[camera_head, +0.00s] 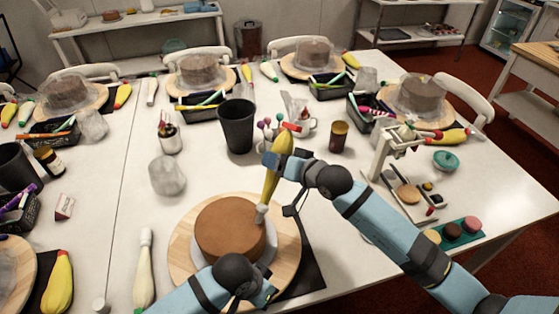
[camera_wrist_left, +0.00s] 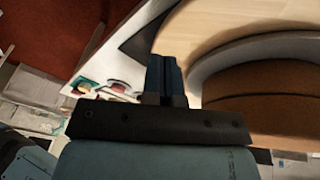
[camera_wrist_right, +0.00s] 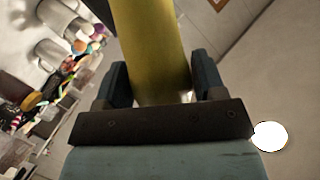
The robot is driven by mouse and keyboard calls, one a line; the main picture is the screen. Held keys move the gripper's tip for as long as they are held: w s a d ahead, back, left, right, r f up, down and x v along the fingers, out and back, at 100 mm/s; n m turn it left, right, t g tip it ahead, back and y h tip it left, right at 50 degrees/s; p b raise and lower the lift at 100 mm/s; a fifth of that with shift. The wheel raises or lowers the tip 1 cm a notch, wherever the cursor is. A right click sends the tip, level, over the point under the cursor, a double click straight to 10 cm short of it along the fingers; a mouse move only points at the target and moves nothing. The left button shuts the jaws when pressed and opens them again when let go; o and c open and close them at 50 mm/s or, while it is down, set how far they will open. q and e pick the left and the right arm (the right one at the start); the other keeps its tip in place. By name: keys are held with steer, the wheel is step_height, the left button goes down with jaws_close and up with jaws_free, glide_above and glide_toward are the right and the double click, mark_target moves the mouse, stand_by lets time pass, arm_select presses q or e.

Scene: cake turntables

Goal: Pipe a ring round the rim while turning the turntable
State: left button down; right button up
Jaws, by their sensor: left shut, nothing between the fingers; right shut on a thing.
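A brown cake (camera_head: 230,229) sits on a wooden turntable (camera_head: 184,262) at the front middle of the table. A pale board or plate shows around the cake's base. My right gripper (camera_head: 278,162) is shut on a yellow piping bag (camera_head: 271,183), which it holds tilted with its pale tip down by the cake's right edge. The bag also fills the middle of the right wrist view (camera_wrist_right: 150,45). My left gripper (camera_wrist_left: 166,74) is shut and empty, beside the turntable (camera_wrist_left: 215,22) and cake (camera_wrist_left: 265,80). In the head view my left arm covers the cake's front. I see no piped ring on the cake.
A black cup (camera_head: 237,126), a clear crumpled wrap (camera_head: 168,174) and a brown jar (camera_head: 338,136) stand behind the turntable. A pale piping bag (camera_head: 144,268) lies left of it. A green tray of macarons (camera_head: 454,233) lies at the right. Several covered cakes line the back.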

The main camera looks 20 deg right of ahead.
arm_select(q)
steer(key=a+y, duration=0.2)
steer(key=w+a+m+y, duration=0.1)
steer(key=shift+a+f+g+y, duration=0.25)
steer(key=shift+a+g+y, duration=0.05)
steer(key=shift+a+y, duration=0.1)
steer(key=shift+f, duration=1.8)
steer(key=shift+f, duration=0.15)
stand_by(0.4)
